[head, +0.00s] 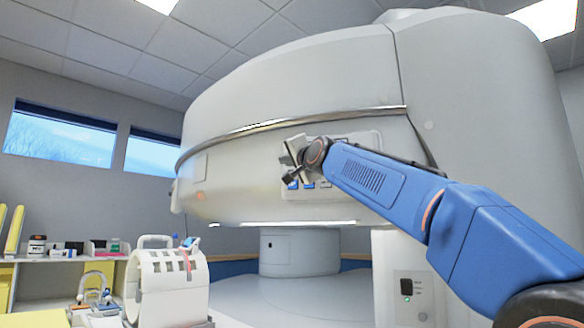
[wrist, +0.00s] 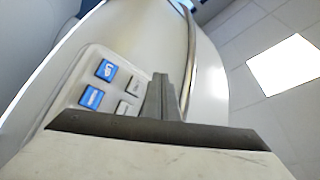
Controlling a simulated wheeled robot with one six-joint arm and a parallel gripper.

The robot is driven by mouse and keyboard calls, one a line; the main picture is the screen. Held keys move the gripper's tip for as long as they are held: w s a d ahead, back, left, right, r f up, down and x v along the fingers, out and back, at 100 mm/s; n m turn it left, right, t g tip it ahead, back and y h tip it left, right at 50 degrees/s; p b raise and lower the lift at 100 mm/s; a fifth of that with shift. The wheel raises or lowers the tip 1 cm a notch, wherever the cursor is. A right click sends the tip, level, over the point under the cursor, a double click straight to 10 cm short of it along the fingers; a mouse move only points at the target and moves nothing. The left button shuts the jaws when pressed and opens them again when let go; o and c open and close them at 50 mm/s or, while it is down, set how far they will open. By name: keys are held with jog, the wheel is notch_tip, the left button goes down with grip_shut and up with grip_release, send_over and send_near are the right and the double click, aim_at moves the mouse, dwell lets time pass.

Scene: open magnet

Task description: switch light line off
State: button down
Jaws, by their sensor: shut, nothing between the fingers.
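A control panel (head: 374,142) is set in the side of the large pale upper magnet (head: 300,90), partly hidden behind my gripper and arm. In the wrist view the panel (wrist: 72,92) shows an upper blue button (wrist: 106,70), a lower blue button (wrist: 91,97) and grey buttons (wrist: 133,86) beside them. Their labels are too small to read surely. My gripper (head: 290,168) is in front of the panel. In the wrist view its fingers (wrist: 163,95) are together and empty, to the right of the buttons. I cannot tell whether they touch the panel.
A metal rail (head: 290,124) runs around the magnet above the panel. A bright strip (head: 285,223) shows along the magnet's lower edge. A white coil (head: 170,285) stands at lower left, near a shelf (head: 70,257) of small items. A column with a green light (head: 407,299) stands below my arm.

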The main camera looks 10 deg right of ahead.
jog(key=shift+w+d, duration=0.45)
jog(key=shift+w, duration=0.35)
jog(key=shift+w+d, duration=0.45)
jog(key=shift+w, duration=0.3)
jog(key=shift+w+d, duration=0.45)
jog(key=shift+w, duration=0.35)
jog(key=shift+w, duration=0.1)
jog(key=shift+w+d, duration=0.2)
jog(key=shift+w, duration=0.05)
jog(key=shift+w+d, duration=0.25)
jog(key=shift+w, duration=0.15)
dwell(1.3)
jog(key=shift+a, duration=0.1)
jog(key=shift+s+a, duration=0.35)
jog(key=shift+s, duration=0.4)
jog(key=shift+s+a, duration=0.1)
jog(key=shift+s+a, duration=0.4)
jog(key=shift+s, duration=0.3)
jog(key=shift+s+a, duration=0.35)
jog(key=shift+s, duration=0.35)
jog(key=shift+s+a, duration=0.4)
jog(key=shift+s, duration=0.3)
